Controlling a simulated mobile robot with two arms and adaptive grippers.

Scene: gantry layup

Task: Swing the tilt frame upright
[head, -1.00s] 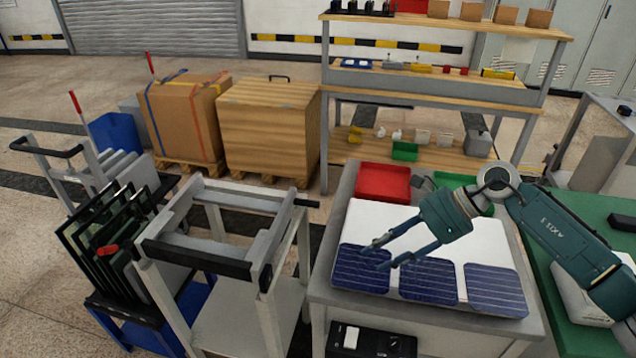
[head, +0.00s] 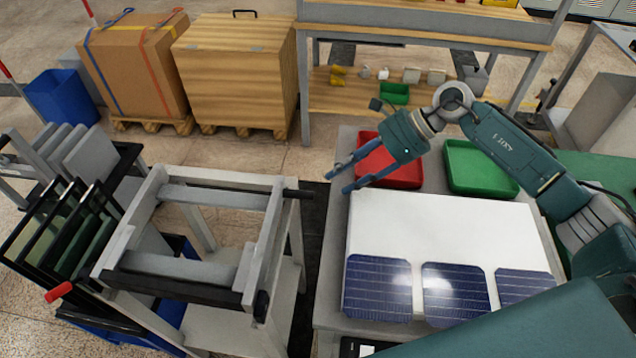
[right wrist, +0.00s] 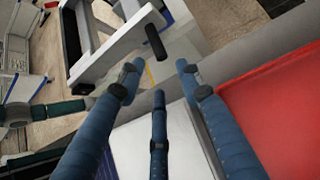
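The tilt frame (head: 215,198) is a light grey open frame lying roughly flat on top of a pale stand. A black handle (head: 298,194) sticks out from its far right corner. My right gripper (head: 338,184) is open and empty. It hangs to the right of the handle, apart from it, with its blue fingers pointing left. In the right wrist view the spread fingers (right wrist: 157,78) point at the frame (right wrist: 112,50), and the handle (right wrist: 155,42) shows beyond the fingertips.
Right of the frame, a table holds a white panel (head: 440,228) with dark solar cells, a red tray (head: 408,176) and a green tray (head: 478,167). A rack of glass panes (head: 60,235) stands close on the left. A wooden crate (head: 235,80) stands behind.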

